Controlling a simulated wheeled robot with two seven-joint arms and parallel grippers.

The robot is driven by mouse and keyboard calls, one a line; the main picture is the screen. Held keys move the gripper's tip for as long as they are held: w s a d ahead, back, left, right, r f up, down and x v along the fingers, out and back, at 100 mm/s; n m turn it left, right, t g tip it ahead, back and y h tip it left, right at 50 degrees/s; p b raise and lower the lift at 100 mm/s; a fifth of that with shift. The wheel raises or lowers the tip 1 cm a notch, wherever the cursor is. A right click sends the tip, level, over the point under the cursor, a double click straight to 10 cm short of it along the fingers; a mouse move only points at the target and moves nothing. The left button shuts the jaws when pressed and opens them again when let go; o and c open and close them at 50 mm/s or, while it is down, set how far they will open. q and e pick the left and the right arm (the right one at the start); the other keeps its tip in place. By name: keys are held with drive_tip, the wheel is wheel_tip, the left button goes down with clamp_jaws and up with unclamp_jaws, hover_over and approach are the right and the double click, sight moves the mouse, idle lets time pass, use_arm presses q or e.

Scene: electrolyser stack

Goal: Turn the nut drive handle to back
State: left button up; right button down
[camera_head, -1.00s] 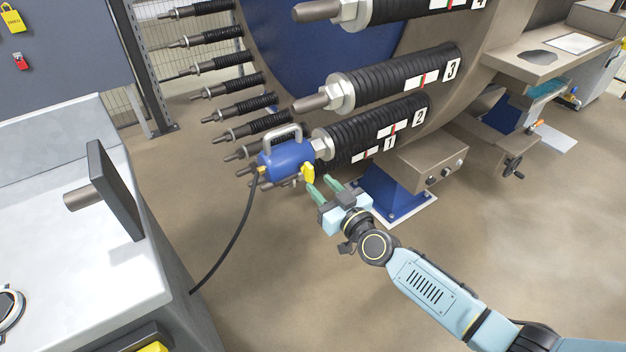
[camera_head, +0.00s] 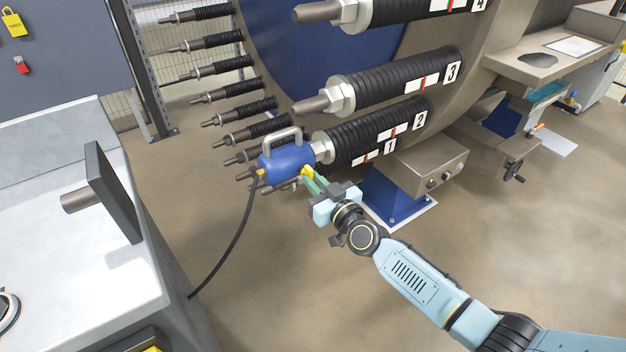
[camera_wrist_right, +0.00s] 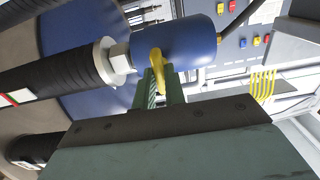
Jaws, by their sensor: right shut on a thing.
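My right gripper (camera_head: 311,180) is shut on the yellow handle. In the right wrist view the yellow handle (camera_wrist_right: 158,68) stands between the green fingers (camera_wrist_right: 160,88), beside the blue drive body (camera_wrist_right: 174,38). The fingers hide part of the handle. My left gripper is not in view.
A black cable (camera_head: 238,236) hangs from the drive towards the grey bench (camera_head: 80,275) at left. Black spring packs (camera_head: 405,80) on the stack stand above and behind the drive. A blue pedestal (camera_head: 395,197) is right of my gripper. The floor at lower right is clear.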

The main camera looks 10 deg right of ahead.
drive_tip(key=shift+n+p, duration=1.1)
drive_tip(key=shift+n, duration=1.2)
drive_tip(key=n+p, duration=0.2)
drive_tip(key=n, duration=0.2)
drive_tip(key=shift+n, duration=0.3)
